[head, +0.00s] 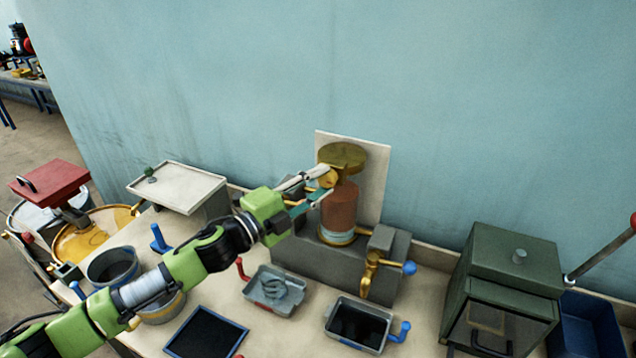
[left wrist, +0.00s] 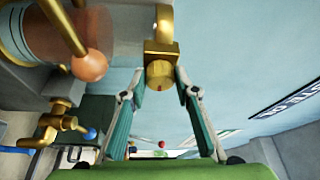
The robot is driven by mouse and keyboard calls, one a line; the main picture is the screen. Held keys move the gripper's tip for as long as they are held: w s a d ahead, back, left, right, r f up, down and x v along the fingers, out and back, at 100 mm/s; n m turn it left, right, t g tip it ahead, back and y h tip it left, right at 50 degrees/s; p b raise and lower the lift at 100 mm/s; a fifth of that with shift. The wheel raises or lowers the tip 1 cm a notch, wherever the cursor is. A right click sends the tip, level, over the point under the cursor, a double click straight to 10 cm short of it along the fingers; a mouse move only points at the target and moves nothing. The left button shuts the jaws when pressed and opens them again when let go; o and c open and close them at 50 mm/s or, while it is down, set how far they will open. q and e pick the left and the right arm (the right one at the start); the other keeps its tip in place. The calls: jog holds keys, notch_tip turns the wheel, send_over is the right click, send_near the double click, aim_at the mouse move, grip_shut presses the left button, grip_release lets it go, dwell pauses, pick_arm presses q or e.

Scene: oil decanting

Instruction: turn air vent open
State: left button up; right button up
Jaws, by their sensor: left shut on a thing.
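The air vent is a brass knob (head: 328,178) on the side of the brass top of the copper cylinder (head: 339,208). In the left wrist view the brass vent knob (left wrist: 159,76) shows a small red mark on its face. My left gripper (head: 322,184) reaches it from the left. In the left wrist view the fingertips of my left gripper (left wrist: 161,73) are on both sides of the knob, shut on it. The vent's inner opening cannot be seen. My right gripper is not in view.
Grey trays (head: 273,305) and a dark green box (head: 510,270) stand on the bench. A pale board (head: 375,190) and the blue wall are close behind the vent.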

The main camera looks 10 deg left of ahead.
pick_arm(q)
jog(key=o, duration=1.1)
jog(key=v, duration=1.2)
